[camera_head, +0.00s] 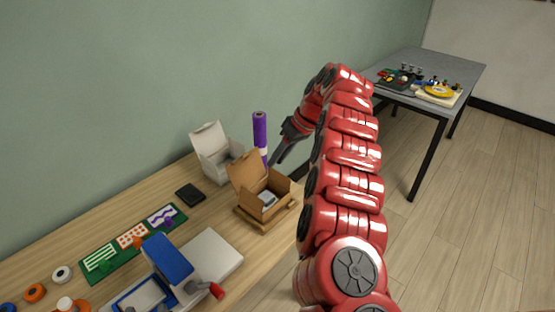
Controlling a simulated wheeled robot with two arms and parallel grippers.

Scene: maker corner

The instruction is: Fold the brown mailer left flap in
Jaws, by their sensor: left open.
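The brown mailer (285,190) stands open on the wooden bench, with a brown panel (246,170) raised at its back left. A small grey-white item (268,199) lies inside it. A low brown piece shows along its front; I cannot tell whether it is a flap or a base. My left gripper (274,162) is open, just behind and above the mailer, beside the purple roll. It appears empty and apart from the panel. Its fingertips are small in view. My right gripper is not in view.
A white open box (216,157) and a purple roll (260,130) stand behind the mailer. A black square (190,194), green mat (100,262), blue-and-grey machine (168,262) and white slab (213,257) lie left and in front. A grey table (425,60) stands far right.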

